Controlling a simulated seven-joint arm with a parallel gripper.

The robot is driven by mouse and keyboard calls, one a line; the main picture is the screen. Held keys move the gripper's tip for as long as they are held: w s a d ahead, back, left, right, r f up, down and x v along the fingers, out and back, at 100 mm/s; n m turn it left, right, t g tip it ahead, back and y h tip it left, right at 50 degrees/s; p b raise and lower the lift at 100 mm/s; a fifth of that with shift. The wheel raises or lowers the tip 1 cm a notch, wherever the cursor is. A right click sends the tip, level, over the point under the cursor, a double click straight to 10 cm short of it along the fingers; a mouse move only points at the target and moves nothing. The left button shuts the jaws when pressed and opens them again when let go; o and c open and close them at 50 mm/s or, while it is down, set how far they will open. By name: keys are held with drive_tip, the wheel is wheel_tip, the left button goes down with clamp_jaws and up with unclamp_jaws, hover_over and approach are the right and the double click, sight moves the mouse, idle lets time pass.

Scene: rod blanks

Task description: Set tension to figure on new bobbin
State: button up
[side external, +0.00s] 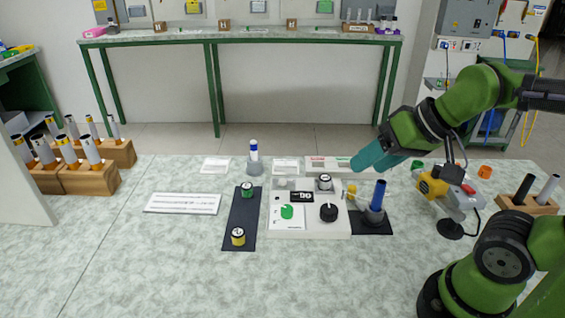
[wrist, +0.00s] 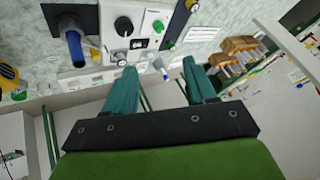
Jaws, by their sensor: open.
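A pale tension unit (side external: 280,233) sits on the table, with a black dial (side external: 328,212), a small dark display (side external: 301,196) and a card with a green patch (side external: 287,212). I cannot read the figure for certain. The dial also shows in the wrist view (wrist: 123,25). A green-topped bobbin (side external: 247,188) and a yellow-topped bobbin (side external: 238,236) stand upright on a dark strip (side external: 241,213) to the left. I cannot tell which is new. My gripper (side external: 370,162) is open and empty, above and behind the unit's right side, apart from it.
A blue rod (side external: 378,194) stands upright on a dark base right of the unit. A yellow-and-grey device (side external: 436,187) stands further right. A white-and-blue bottle (side external: 254,152) is behind the unit. Wooden blocks with rods (side external: 90,178) are at left. The front left table is clear.

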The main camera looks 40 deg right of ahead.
sight(287, 208)
drive_tip(key=w+a+f+n+g+h, duration=0.1)
drive_tip(key=w+f+n+g, duration=0.1)
drive_tip(key=w+n, duration=0.3)
drive_tip(key=w+a+f+n+g, duration=0.1)
drive_tip(key=w+n+g, duration=0.15)
drive_tip(key=w, duration=0.45)
drive_tip(key=w+a+f+n+g+h, duration=0.1)
drive_tip(key=w+a+f+n+g, duration=0.15)
drive_tip(key=w, duration=0.35)
drive_tip(key=shift+n, duration=0.3)
drive_tip(key=f, duration=1)
drive_tip(key=d+f, duration=0.1)
drive_tip(key=f, duration=0.4)
drive_tip(key=shift+c, duration=0.3)
drive_tip(key=shift+r, duration=0.1)
clamp_jaws()
